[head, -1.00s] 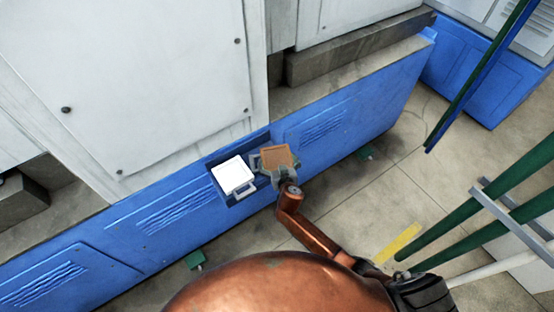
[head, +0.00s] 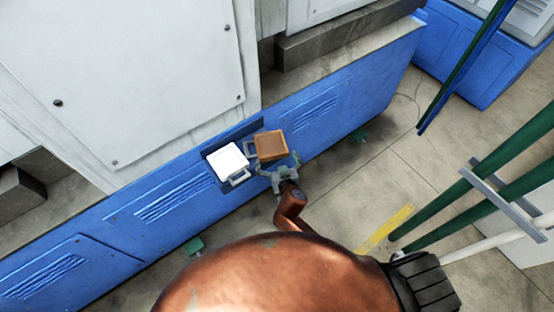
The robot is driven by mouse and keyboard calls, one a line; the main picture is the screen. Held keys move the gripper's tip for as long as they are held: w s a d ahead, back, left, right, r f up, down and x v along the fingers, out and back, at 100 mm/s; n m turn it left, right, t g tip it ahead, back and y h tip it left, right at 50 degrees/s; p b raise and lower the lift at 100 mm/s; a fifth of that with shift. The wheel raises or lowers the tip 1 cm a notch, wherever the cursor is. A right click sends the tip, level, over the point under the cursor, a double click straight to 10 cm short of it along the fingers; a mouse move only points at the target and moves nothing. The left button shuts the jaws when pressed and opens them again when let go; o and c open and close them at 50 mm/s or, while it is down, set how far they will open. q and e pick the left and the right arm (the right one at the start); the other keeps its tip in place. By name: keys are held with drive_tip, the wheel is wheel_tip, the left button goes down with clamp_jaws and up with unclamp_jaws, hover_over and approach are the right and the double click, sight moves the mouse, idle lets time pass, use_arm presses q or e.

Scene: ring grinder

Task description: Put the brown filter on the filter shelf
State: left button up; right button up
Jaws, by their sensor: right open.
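The brown filter (head: 271,146) is a small square block at the shelf on the front of the blue machine base. It sits just to the right of a white filter (head: 231,162). The dark filter shelf (head: 211,149) shows as a recess behind and beside the two filters. My right gripper (head: 279,173) is open, just below and in front of the brown filter, with a small gap between them. How the brown filter is supported underneath is hard to see. My left gripper is not in view.
The blue machine base (head: 340,95) runs diagonally across the view with white panels (head: 150,60) above it. Green rails (head: 490,200) stand at the right. Free concrete floor (head: 400,165) lies between, with a yellow stripe (head: 388,227).

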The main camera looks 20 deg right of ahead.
drive_tip(key=s+d+f+n+g, duration=0.1)
drive_tip(key=s+d+f+g, duration=0.15)
drive_tip(key=s+f, duration=0.6)
drive_tip(key=s+d+f+n+g, duration=0.15)
drive_tip(key=s+d+f, duration=0.25)
drive_tip(key=f, duration=1)
drive_tip(key=s+d+f+g, duration=0.3)
drive_tip(key=s+f, duration=0.3)
drive_tip(key=f, duration=0.6)
drive_tip(key=s+d+f+g, duration=0.1)
drive_tip(key=s+f, duration=0.4)
drive_tip(key=s, duration=0.7)
drive_tip(key=s+d+f+g, duration=0.2)
drive_tip(key=s+d+f, duration=0.2)
drive_tip(key=s, duration=0.9)
drive_tip(key=s+d+f+g, duration=0.2)
drive_tip(key=s+f, duration=0.6)
drive_tip(key=s, duration=0.5)
drive_tip(key=shift+d+f+y, duration=0.2)
drive_tip(key=shift+y, duration=0.1)
